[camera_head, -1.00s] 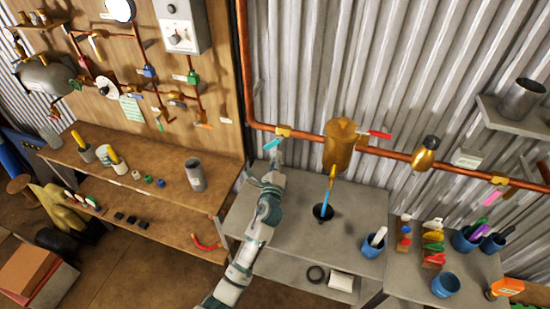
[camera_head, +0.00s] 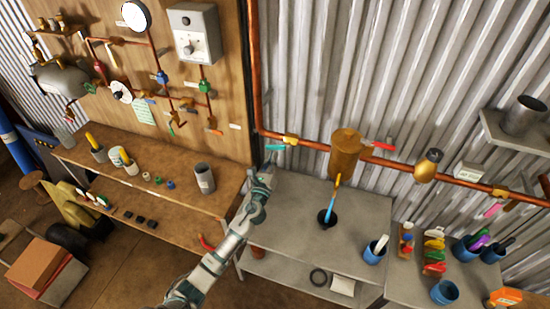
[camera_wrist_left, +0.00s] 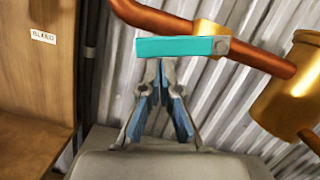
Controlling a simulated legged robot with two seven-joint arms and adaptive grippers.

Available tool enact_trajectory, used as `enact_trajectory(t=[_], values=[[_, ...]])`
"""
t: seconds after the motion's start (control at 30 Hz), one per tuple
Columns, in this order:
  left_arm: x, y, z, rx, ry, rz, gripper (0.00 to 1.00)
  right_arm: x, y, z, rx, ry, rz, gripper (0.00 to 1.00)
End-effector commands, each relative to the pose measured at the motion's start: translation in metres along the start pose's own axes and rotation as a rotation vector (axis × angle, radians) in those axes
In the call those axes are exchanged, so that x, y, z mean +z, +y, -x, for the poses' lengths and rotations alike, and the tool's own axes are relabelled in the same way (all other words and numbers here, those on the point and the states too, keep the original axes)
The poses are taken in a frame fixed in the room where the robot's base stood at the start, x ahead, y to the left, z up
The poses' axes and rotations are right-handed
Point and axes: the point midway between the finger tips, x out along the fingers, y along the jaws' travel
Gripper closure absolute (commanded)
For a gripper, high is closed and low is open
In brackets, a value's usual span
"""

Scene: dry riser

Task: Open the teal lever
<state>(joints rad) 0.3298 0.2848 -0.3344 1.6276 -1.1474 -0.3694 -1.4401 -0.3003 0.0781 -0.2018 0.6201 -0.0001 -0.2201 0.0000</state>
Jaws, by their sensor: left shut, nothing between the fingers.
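The teal lever (camera_head: 276,147) sits on a brass valve (camera_head: 291,140) at the left end of the horizontal copper pipe. In the left wrist view the teal lever (camera_wrist_left: 175,46) reaches left from the brass valve body (camera_wrist_left: 211,38), at a slight angle to the pipe. My left gripper (camera_head: 269,164) is just below the lever. In the left wrist view the fingertips of my left gripper (camera_wrist_left: 160,62) are together, empty, just under the lever's lower edge; I cannot tell whether they touch it. My right gripper is not in view.
A brass cylinder (camera_head: 344,154) hangs on the pipe right of the valve, with a red lever (camera_head: 378,145) beyond it. The grey table (camera_head: 290,215) below carries a black holder (camera_head: 327,217) and a blue cup (camera_head: 374,254). A wooden panel stands at the left.

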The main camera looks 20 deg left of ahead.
Motion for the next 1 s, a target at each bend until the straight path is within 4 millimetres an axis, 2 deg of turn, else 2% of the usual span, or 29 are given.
enact_trajectory(t=[0.23, 0.47, 0.77, 1.0], values=[[0.013, 0.005, -0.003, -0.040, -0.001, -0.166, 1.00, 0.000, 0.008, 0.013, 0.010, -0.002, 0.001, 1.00], [0.017, 0.006, -0.004, -0.038, -0.001, -0.156, 1.00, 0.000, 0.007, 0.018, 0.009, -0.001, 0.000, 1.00], [0.019, 0.006, -0.005, -0.038, -0.001, -0.154, 1.00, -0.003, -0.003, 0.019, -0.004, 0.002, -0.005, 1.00], [0.019, 0.006, -0.005, -0.038, -0.001, -0.154, 1.00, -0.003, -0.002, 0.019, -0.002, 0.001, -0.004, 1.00]])
